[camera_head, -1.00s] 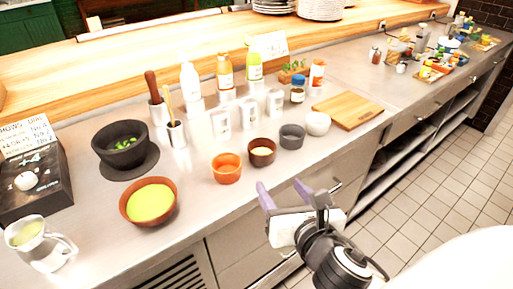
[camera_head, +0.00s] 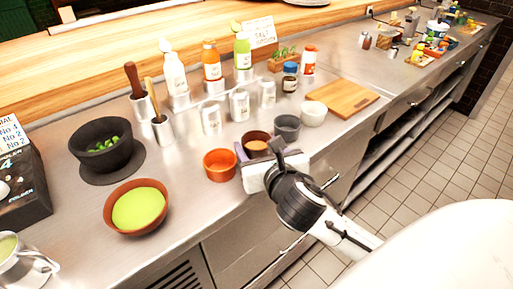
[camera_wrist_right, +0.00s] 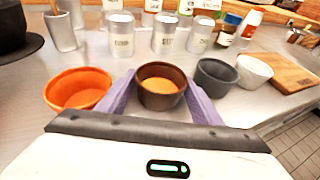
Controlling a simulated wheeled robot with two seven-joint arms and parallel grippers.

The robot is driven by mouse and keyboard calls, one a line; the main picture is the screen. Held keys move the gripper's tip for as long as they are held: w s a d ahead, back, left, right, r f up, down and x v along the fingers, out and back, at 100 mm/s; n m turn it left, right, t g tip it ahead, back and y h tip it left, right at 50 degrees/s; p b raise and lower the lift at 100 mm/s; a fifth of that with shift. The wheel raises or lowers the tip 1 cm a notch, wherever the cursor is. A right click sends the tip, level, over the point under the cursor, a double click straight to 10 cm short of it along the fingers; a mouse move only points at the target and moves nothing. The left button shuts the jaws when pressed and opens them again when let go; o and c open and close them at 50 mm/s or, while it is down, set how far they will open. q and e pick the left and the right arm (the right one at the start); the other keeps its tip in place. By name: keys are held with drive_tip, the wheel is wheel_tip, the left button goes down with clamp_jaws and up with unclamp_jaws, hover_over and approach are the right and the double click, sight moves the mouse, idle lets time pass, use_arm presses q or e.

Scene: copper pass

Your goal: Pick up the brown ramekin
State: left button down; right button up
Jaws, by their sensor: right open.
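The brown ramekin (camera_head: 256,143) stands upright on the steel counter, between an orange ramekin (camera_head: 220,165) and a dark grey ramekin (camera_head: 287,127). It holds an orange-brown filling, and its front is partly hidden by my right gripper in the head view. My right gripper (camera_head: 255,158) is open, low at the counter's front edge. In the right wrist view the brown ramekin (camera_wrist_right: 161,86) sits between the two purple fingers, one on each side. I cannot tell whether they touch it. My left gripper is not in view.
A white ramekin (camera_head: 313,113) and a cutting board (camera_head: 342,97) stand to the right. Metal canisters (camera_head: 239,105) stand close behind. A bowl of green liquid (camera_head: 138,207) and a dark mortar (camera_head: 102,148) are to the left.

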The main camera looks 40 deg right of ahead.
drive_tip(key=shift+w+d+f, duration=0.1)
drive_tip(key=shift+w+d, duration=0.05)
drive_tip(key=shift+w, duration=0.2)
drive_tip(key=c, duration=0.7)
